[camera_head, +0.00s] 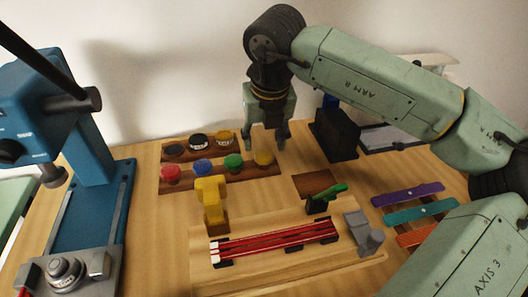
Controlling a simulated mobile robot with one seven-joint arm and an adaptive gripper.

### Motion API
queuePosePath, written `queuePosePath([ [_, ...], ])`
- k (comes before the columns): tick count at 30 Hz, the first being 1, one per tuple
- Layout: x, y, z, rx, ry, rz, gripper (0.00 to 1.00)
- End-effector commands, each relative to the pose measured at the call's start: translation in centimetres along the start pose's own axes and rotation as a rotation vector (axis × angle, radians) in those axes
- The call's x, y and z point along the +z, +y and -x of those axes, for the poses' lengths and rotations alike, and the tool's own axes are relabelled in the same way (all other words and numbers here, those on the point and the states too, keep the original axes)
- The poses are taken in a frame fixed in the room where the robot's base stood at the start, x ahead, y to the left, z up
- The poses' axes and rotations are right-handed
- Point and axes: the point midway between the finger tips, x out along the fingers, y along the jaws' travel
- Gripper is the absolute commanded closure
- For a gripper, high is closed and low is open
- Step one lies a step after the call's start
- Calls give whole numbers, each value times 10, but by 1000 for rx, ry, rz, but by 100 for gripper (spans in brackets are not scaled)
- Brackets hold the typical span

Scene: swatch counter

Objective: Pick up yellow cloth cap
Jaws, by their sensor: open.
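A small yellow cap (263,159) sits at the right end of a row of coloured caps on a low wooden strip. It seems to be the yellow cloth cap; its cloth texture is too small to make out. My gripper (267,147) points down just above and behind it in the picture, with its two fingers apart and nothing between them. I cannot tell how far the fingertips are from the cap.
Green (233,161), blue (203,167) and red (171,173) caps share the strip. Dark jars (198,142) stand behind. A yellow upright piece (211,197) and a board with red strips (275,241) lie in front. A blue press (88,185) stands left, a black block (336,134) right.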

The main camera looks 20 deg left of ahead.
Motion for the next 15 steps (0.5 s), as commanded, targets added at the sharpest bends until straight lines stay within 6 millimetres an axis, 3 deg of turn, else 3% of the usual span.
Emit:
queuePosePath([
  [7, -3, -2, -33, 2, 2, 0, 53],
  [15, -4, -2, -41, -1, 1, 0, 53],
])
